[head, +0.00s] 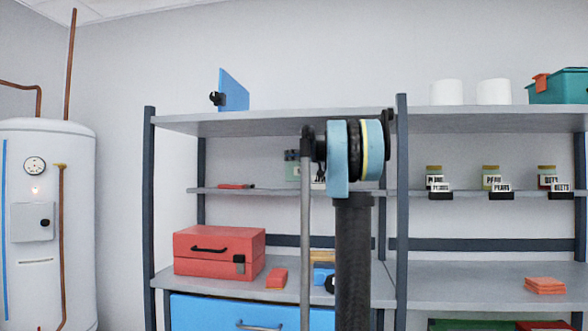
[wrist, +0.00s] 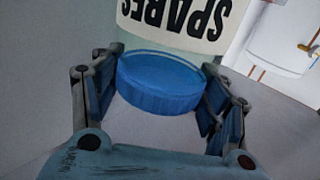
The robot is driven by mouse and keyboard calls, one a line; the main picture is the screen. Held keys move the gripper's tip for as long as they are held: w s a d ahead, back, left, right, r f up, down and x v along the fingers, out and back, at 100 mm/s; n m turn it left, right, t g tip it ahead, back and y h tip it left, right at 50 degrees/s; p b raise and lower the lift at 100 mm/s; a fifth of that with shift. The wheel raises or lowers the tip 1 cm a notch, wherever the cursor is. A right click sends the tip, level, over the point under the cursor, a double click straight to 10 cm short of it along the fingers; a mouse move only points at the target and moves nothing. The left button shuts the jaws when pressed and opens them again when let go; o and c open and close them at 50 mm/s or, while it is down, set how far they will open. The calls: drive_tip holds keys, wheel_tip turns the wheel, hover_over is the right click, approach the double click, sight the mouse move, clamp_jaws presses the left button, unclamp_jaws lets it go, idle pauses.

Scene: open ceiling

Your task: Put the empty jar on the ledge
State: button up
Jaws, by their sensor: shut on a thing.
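My gripper (wrist: 162,82) is shut on a jar with a blue lid (wrist: 160,84) in the wrist view. Its white label (wrist: 185,15) reads SPARES upside down, and the glass between label and lid looks pale and clear. The far end of the jar is outside the wrist view. In the head view my arm hides most of the gripper; a small piece of white lettering (head: 318,176) shows beside it, probably the jar's label. The ledge (head: 268,191) is the narrow middle shelf behind my arm. Three labelled jars (head: 434,173) stand on its right part.
A red toolbox (head: 218,251) and a red block (head: 277,278) sit on the lower shelf. A blue panel (head: 234,90) stands on the top left; white rolls (head: 447,92) and a teal bin (head: 560,87) are top right. A dark upright (head: 401,220) divides the bays. A white tank (head: 80,220) stands left.

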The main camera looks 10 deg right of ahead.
sight(296, 164)
drive_tip(key=shift+w+f, duration=0.15)
drive_tip(key=shift+f, duration=1.6)
drive_tip(key=o, duration=1.7)
drive_tip(key=shift+d, duration=0.1)
drive_tip(key=v, duration=1.2)
